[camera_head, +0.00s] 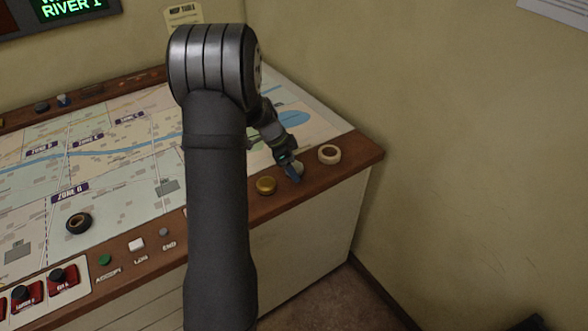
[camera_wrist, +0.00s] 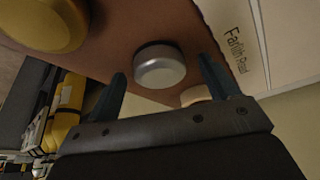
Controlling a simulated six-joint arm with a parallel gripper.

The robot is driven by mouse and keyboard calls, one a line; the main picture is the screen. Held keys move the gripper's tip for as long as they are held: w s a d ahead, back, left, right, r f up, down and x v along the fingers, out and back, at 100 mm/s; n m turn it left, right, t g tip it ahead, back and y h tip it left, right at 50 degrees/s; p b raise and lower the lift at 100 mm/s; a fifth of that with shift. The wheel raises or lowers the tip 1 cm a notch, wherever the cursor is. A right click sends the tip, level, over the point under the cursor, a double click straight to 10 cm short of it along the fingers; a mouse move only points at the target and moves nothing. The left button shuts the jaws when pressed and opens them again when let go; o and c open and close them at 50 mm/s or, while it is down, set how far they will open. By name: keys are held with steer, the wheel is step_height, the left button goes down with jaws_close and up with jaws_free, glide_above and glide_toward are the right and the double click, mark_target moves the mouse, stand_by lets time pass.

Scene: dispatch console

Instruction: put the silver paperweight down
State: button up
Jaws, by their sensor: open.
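The silver paperweight (camera_wrist: 160,66) is a short round puck with a dark base. In the wrist view it stands upright on the brown wooden rim of the console, framed between my fingertips. My gripper (camera_wrist: 162,74) is open, with a finger on either side in the picture; I see no finger clearly touching the paperweight. In the head view my gripper (camera_head: 291,172) is low over the rim at the console's right corner. There the paperweight (camera_head: 299,167) is mostly hidden behind the fingers.
A gold puck (camera_head: 266,185) sits on the wooden rim (camera_head: 358,150) left of my gripper, and a cream ring (camera_head: 329,154) sits to its right. A black ring (camera_head: 79,223) lies on the map. Buttons and red switches line the front edge. A wall stands close on the right.

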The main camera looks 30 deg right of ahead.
steer(key=c, duration=1.3)
steer(key=shift+c, duration=1.1)
steer(key=shift+r, duration=0.1)
